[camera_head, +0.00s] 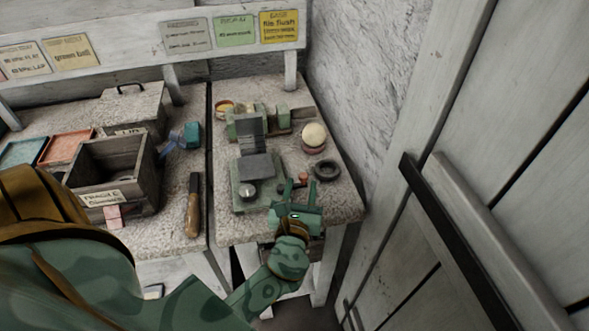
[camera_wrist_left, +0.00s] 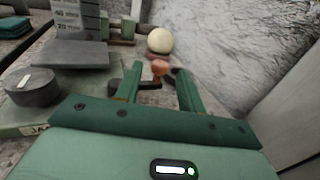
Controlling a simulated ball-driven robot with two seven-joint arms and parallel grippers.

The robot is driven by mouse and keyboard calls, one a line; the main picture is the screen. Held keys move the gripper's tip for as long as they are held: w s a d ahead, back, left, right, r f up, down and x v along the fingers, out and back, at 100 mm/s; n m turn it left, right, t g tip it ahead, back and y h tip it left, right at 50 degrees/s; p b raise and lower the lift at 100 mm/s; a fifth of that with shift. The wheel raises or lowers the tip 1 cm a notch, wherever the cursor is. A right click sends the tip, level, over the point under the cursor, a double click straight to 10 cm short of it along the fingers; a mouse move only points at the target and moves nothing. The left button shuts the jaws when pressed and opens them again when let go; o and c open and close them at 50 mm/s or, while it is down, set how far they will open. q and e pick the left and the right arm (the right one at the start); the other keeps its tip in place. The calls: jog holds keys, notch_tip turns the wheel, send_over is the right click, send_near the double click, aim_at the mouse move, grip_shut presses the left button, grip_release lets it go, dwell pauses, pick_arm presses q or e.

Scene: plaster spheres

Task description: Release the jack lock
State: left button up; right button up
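The jack has a green base (camera_head: 241,199), a grey plate (camera_head: 256,166) and a grey round knob (camera_head: 248,191). In the left wrist view its base (camera_wrist_left: 20,128) carries a partly hidden label starting "JA", beside the knob (camera_wrist_left: 33,87). A small orange-red knob (camera_head: 303,177), apparently the lock, sits at the jack's right side; in the left wrist view the orange knob (camera_wrist_left: 160,67) shows with a dark lever below it. My left gripper (camera_head: 296,189) is open, its fingers either side of this knob without visible contact. My right gripper is not in view.
A pale sphere (camera_head: 314,134) on a reddish support and a dark ring (camera_head: 327,169) stand just beyond the gripper. A wooden crate (camera_head: 143,163) and a wood-handled tool (camera_head: 193,212) lie left. A wall (camera_head: 360,80) and a door with a black bar (camera_head: 455,225) bound the right.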

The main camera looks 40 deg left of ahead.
pick_arm(q)
jog(key=v, duration=1.2)
jog(key=shift+f, duration=0.1)
